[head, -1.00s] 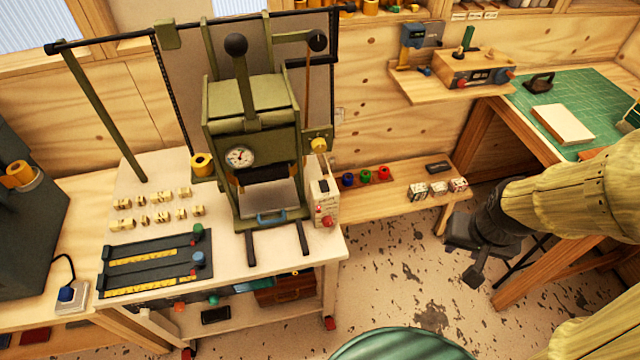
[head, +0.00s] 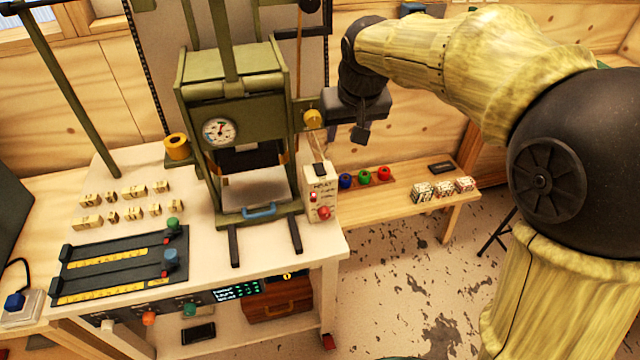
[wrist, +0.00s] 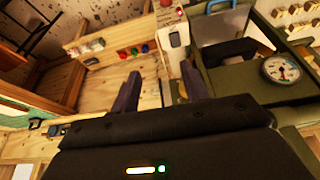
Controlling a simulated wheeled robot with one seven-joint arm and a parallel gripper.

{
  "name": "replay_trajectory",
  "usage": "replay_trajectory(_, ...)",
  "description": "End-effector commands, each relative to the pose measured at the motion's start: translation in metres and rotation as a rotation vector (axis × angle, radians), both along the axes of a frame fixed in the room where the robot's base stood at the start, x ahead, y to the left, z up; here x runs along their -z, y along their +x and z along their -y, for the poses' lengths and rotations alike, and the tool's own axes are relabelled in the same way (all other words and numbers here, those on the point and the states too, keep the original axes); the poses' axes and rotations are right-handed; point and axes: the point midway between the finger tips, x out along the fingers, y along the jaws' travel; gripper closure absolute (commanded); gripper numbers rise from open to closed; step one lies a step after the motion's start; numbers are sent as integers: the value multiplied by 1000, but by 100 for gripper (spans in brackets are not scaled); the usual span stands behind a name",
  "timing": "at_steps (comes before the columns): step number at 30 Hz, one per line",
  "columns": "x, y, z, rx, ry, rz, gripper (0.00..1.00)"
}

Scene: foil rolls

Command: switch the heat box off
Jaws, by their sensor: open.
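The heat box (head: 318,194) is a small cream box marked HEAT at the right front of the white table, just right of the green press (head: 232,110). It has a dark switch on top, a small red light and a red knob on its front. It also shows in the wrist view (wrist: 174,40). My gripper (head: 345,134) is in the air above and slightly right of the box, beside the press's yellow knob. In the wrist view my gripper (wrist: 158,90) has its two dark fingers apart with nothing between them. The fingers are apart from the box.
A low wooden bench (head: 400,197) to the right holds blue, green and red rolls and several small patterned blocks. The press frame stands close left of my gripper. A ruled dark board (head: 118,262) and small wooden pieces lie on the table's left.

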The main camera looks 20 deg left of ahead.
Motion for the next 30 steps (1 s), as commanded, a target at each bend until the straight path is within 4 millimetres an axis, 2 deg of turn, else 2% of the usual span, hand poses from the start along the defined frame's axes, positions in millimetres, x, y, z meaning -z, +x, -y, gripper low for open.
replay_trajectory(1,7,-1,-16,-24,5,9,55)
replay_trajectory(5,0,-3,-34,-49,10,14,55)
replay_trajectory(17,-1,-2,-35,-50,10,14,55)
replay_trajectory(23,18,4,-38,-50,8,11,55)
replay_trajectory(30,56,17,-46,-50,7,11,55)
